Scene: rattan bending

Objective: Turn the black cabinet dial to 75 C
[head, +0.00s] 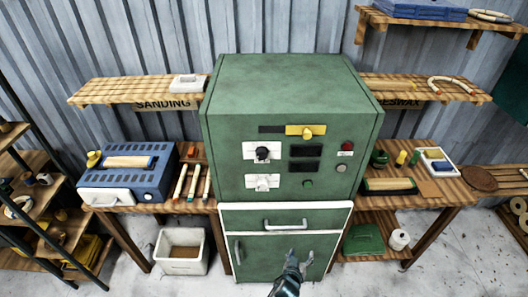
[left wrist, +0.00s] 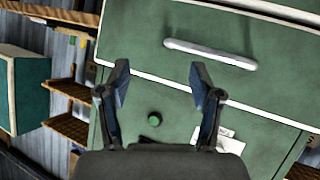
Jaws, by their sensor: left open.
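The green cabinet (head: 290,95) stands in the middle of the head view. Its black dial (head: 262,153) sits on a white plate at the upper left of the control panel; its marks are too small to read. My left gripper (head: 293,257) is in front of the lower door, well below the dial and apart from it. In the left wrist view the left gripper's two fingers (left wrist: 160,80) are spread with nothing between them. The dial does not show in that view. My right gripper is in neither view.
The panel also has a second white plate (head: 262,182), a yellow lever (head: 306,132), dark displays (head: 305,151), a red button (head: 347,146) and a green button (head: 308,184). A drawer handle (head: 284,225) sticks out below. Benches flank the cabinet.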

